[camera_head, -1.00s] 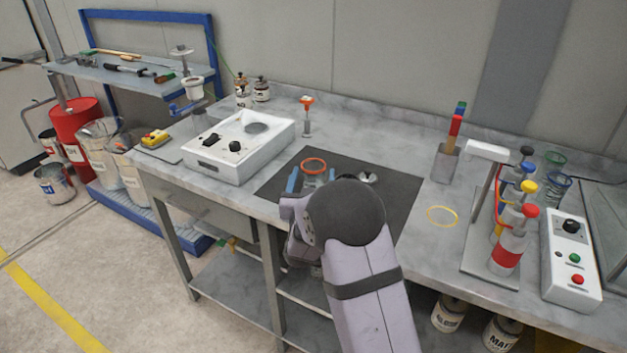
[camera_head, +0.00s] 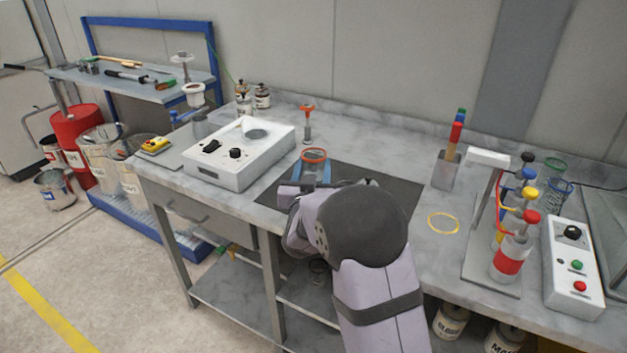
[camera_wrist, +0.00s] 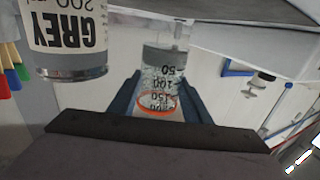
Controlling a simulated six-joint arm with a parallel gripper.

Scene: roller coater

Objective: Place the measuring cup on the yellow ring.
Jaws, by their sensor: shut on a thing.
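The measuring cup (camera_head: 314,168) is clear with an orange rim and stands upright over the dark mat at the middle of the bench. My gripper (camera_head: 313,177) is shut on it, with blue fingers on either side. In the wrist view the cup (camera_wrist: 163,75) appears upside down, with its scale marks showing, between the fingers (camera_wrist: 160,98). The yellow ring (camera_head: 443,223) lies flat and empty on the bench, right of the mat and of my gripper.
A jar marked GREY (camera_wrist: 68,40) is close by in the wrist view. A stand with coloured-top bottles (camera_head: 511,257) is right of the ring, and a pen holder (camera_head: 446,171) behind it. A white machine (camera_head: 240,152) is left of the mat (camera_head: 390,187). Bench around the ring is clear.

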